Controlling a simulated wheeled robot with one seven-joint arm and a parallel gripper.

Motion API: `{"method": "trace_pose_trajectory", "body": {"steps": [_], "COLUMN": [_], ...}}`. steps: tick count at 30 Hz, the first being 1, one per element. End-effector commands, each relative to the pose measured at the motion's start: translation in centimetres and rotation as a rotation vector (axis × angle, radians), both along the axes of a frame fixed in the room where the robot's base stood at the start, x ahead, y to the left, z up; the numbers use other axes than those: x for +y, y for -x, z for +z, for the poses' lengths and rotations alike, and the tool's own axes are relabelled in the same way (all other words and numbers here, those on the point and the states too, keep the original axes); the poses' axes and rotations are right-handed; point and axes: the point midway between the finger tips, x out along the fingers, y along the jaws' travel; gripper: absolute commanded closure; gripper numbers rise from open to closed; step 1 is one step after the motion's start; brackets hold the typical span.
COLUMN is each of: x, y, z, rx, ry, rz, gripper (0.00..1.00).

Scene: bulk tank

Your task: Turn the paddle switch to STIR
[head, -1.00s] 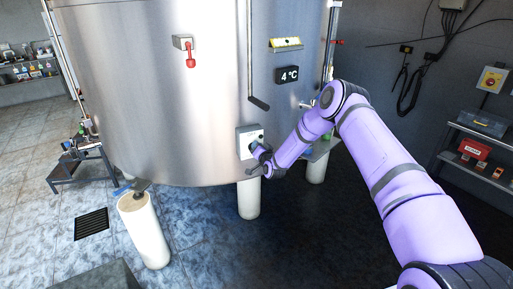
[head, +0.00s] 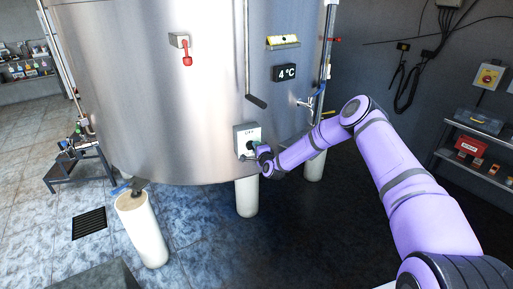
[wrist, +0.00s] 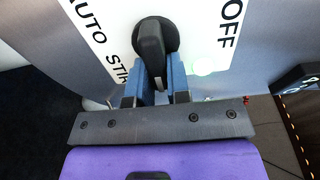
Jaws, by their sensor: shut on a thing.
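The switch box (head: 241,141) is a light plate on the front of the steel tank, with OFF at its top in the head view. In the wrist view its white face (wrist: 205,22) shows AUTO, STIR and OFF. The black paddle switch (wrist: 152,40) stands out from a round dark base, its near end pointing down the picture. My gripper (wrist: 158,80) has its blue fingers on both sides of the paddle, shut on it. In the head view my gripper (head: 256,149) is at the box's right side and hides the paddle. Which label the paddle points at, I cannot tell.
A pale green round spot (wrist: 203,66) shows on the plate. Above the box are a hanging pipe (head: 248,60) and a 4 °C display (head: 285,73). A small tap (head: 306,103) sticks out at the right. A red-handled valve (head: 187,58) is upper left.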

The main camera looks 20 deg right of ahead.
Motion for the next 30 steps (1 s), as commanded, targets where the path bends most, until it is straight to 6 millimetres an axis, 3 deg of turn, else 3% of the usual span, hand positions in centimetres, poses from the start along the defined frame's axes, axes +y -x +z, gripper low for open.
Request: {"method": "trace_pose_trajectory", "body": {"steps": [12,27,28,30], "x": [0.07,0.11,0.11,0.1], "y": [0.09,0.11,0.11,0.1], "z": [-0.48,-0.54,-0.54,-0.54], "rx": [0.024,0.028,0.028,0.028], "ry": [-0.16,-0.177,-0.177,-0.177], "rz": [0.001,0.001,0.001,0.001], "gripper": [1.0,1.0,0.78,0.62]}}
